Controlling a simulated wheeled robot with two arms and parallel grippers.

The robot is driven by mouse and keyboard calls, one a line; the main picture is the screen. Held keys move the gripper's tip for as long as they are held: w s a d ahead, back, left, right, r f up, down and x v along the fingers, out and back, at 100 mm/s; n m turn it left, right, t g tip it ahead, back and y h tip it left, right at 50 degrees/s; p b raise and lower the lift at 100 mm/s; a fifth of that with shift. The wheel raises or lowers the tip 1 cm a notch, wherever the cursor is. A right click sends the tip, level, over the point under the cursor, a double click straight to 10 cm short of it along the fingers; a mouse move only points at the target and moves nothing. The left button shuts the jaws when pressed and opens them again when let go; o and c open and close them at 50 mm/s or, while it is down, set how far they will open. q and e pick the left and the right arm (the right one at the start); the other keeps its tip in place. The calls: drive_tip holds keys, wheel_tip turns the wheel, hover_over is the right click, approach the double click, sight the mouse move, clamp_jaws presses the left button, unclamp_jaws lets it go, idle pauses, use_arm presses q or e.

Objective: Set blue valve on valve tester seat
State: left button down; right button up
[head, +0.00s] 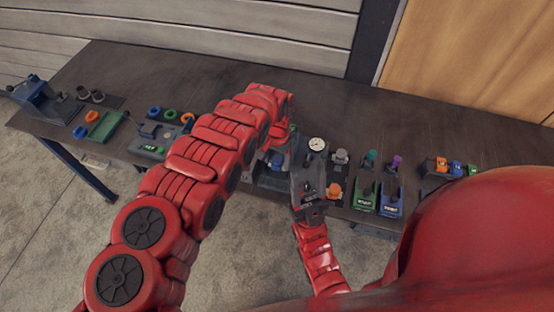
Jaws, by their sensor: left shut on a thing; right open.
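My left arm reaches across the table from the left, and its gripper (278,147) points down beside the tester. It is shut on a small blue thing (277,160), which looks like the blue valve; the arm hides most of it. The valve tester (304,178) is a dark grey unit with a round white gauge (317,144) at its back. I cannot make out its seat clearly. My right gripper (312,210) is open at the table's front edge, just in front of the tester; whether it touches the tester cannot be told.
Right of the tester stand an orange-topped part (334,190), a grey part (340,157), a green stand (364,195) and a blue stand (391,198). A rack (436,180) sits further right. Rings and a green tray (104,126) lie left. The table's back strip is clear.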

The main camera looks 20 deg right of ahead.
sight(277, 166)
use_arm(q)
drive_tip(key=shift+f+b, duration=0.95)
drive_tip(key=shift+f, duration=0.3)
drive_tip(key=shift+f+b, duration=0.45)
drive_tip(key=shift+b, duration=0.05)
unclamp_jaws()
idle(0.4)
drive_tip(key=shift+r, duration=0.1)
